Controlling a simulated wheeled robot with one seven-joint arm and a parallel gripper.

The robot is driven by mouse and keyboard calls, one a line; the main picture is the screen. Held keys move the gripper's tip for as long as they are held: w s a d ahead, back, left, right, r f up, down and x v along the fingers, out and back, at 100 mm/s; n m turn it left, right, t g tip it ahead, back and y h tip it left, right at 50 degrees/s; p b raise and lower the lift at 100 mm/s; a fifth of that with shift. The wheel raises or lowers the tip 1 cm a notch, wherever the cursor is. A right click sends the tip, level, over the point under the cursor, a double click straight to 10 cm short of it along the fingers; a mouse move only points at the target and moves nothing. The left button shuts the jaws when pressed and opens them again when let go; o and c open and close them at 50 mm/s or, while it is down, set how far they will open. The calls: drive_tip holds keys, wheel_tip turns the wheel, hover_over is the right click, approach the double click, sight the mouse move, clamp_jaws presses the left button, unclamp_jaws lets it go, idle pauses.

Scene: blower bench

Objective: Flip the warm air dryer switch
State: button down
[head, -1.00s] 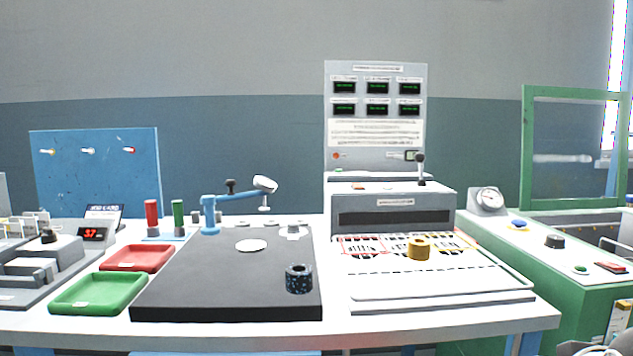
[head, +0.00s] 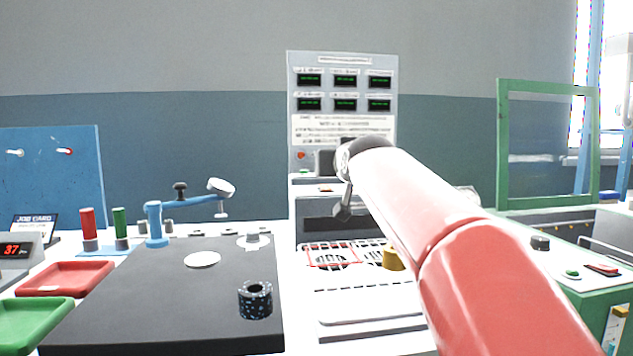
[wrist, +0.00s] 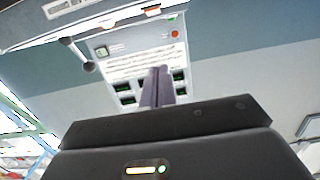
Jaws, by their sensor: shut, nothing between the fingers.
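The grey dryer unit (head: 309,228) stands at the back of the bench below a tall panel (head: 342,60). In the wrist view, which is upside down, a lever with a dark ball knob (wrist: 88,67) stands out from the unit (wrist: 130,18). My gripper (wrist: 158,84) has its fingers together and empty, in front of the panel and beside the lever in the picture; I see no contact. In the head view my red arm hides the lever and the unit's right side. I cannot read which control is labelled as the dryer switch.
The panel carries a red button (head: 301,156) and several green displays. A brass-coloured ring (head: 392,258) sits on the vented plate, partly behind my arm. A dark speckled ring (head: 255,299) is on the black mat (head: 160,320). A green cabinet (head: 590,300) stands at right.

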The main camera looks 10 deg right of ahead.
drive_tip(key=p, duration=0.3)
hover_over(327, 189)
drive_tip(key=shift+w+d+f, duration=0.1)
drive_tip(key=shift+f, duration=0.5)
wheel_tip(327, 189, down, 3)
drive_tip(key=shift+r+b, duration=0.1)
drive_tip(key=shift+b, duration=0.7)
drive_tip(key=shift+f, duration=0.65)
